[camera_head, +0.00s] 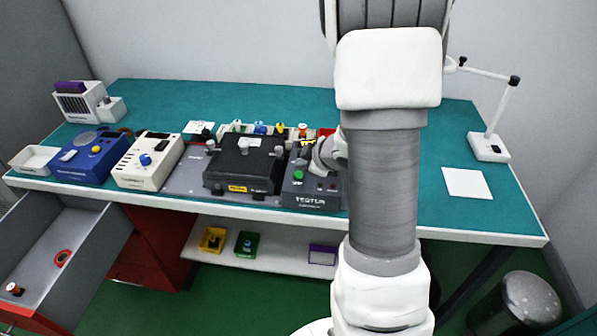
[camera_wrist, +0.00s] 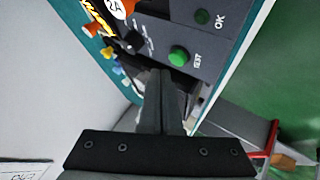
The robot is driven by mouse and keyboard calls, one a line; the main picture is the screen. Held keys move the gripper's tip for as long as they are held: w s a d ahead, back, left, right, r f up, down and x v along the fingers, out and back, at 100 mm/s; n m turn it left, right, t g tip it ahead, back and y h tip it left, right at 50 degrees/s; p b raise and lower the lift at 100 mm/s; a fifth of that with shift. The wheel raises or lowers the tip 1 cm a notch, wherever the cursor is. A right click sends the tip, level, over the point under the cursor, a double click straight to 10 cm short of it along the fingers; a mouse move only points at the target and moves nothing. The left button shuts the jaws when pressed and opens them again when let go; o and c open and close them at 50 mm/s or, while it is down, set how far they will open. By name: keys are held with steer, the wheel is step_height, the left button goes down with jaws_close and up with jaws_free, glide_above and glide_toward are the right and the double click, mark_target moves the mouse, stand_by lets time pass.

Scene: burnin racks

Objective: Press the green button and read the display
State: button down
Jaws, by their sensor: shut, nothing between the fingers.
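The tester (camera_head: 316,196) is a dark grey box at the bench's front edge, partly hidden behind my arm in the head view. Its round green button (camera_head: 299,175) shows there. In the wrist view the green button (camera_wrist: 179,56) is beside the word TEST, and a darker green round lamp (camera_wrist: 201,16) is beside OK. My gripper (camera_wrist: 166,74) is shut and empty. Its fingertips appear just below the button in the wrist view; I cannot tell whether they touch the panel. I cannot make out a lit display or a reading in either view.
A black case (camera_head: 240,168) stands directly left of the tester. A cream box with a blue knob (camera_head: 147,161) and a blue device (camera_head: 90,158) are farther left. An open drawer (camera_head: 90,235) juts out at lower left. The bench right of my arm is mostly clear around a white sheet (camera_head: 466,184).

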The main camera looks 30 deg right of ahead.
mark_target(302, 179)
step_height(302, 179, up, 5)
steer(key=p, duration=0.4)
steer(key=shift+f, duration=0.2)
stand_by(0.4)
